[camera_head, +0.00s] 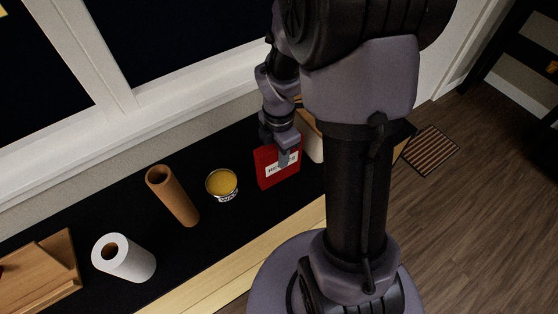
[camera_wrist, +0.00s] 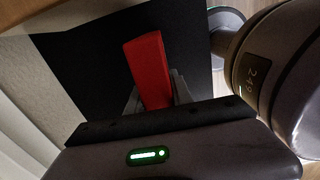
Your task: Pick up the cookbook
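The cookbook (camera_head: 270,172) is red with a white label and stands upright on the dark counter, near its front edge. My gripper (camera_head: 284,158) is over its top edge, with a finger in front of the cover. In the wrist view the red book (camera_wrist: 148,75) lies between the two grey fingers of my gripper (camera_wrist: 155,97). The fingers are close on both sides of it. I cannot tell whether they press on it or leave a small gap.
A pale block-like object (camera_head: 313,146) stands close to the right of the book, partly hidden by my arm. A window wall runs behind.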

